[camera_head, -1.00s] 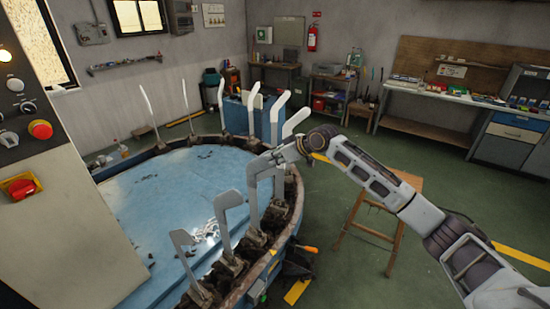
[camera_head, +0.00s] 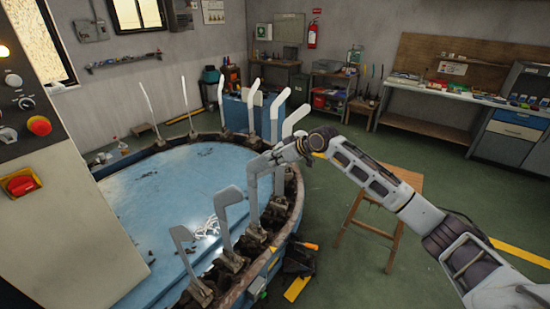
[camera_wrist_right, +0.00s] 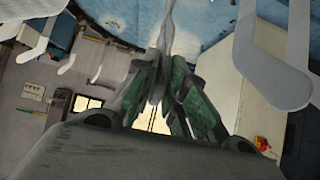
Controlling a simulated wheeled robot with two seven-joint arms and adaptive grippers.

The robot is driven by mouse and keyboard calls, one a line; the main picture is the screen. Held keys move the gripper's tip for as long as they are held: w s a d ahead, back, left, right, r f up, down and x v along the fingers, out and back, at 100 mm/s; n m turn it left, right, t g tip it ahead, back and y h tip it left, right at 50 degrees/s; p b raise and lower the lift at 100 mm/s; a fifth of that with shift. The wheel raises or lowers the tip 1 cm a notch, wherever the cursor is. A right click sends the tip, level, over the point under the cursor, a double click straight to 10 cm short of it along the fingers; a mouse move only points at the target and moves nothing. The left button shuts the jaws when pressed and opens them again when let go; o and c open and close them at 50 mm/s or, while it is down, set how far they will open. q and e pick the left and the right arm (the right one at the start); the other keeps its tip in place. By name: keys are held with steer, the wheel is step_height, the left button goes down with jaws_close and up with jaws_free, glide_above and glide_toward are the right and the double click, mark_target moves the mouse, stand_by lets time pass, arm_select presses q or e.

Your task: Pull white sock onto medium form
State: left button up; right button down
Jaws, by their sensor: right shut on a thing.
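My right gripper (camera_head: 274,160) is at the top of an upright pale form (camera_head: 253,195) on the near right rim of the round blue table (camera_head: 165,205). In the right wrist view its green-padded fingers (camera_wrist_right: 166,85) are shut on a narrow, limp-looking pale piece (camera_wrist_right: 166,40), which appears to be the white sock. How far it covers a form is hidden. Flat foot-shaped forms stand around the rim; I cannot tell which is the medium one. A large pale form (camera_wrist_right: 275,70) is close on the right in the wrist view. My left gripper is not in view.
Neighbouring forms (camera_head: 230,210) stand close by on dark clamps along the rim. A control panel with a red button (camera_head: 39,126) is at left. A wooden stool (camera_head: 400,185) stands beneath my right arm.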

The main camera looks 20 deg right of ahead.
steer(key=shift+f+b, duration=0.4)
steer(key=shift+f, duration=1.2)
stand_by(0.5)
steer(key=c, duration=1.4)
jaws_free()
steer(key=shift+d, duration=0.1)
steer(key=shift+v, duration=5.95)
steer(key=shift+w+r, duration=0.1)
steer(key=shift+r, duration=0.05)
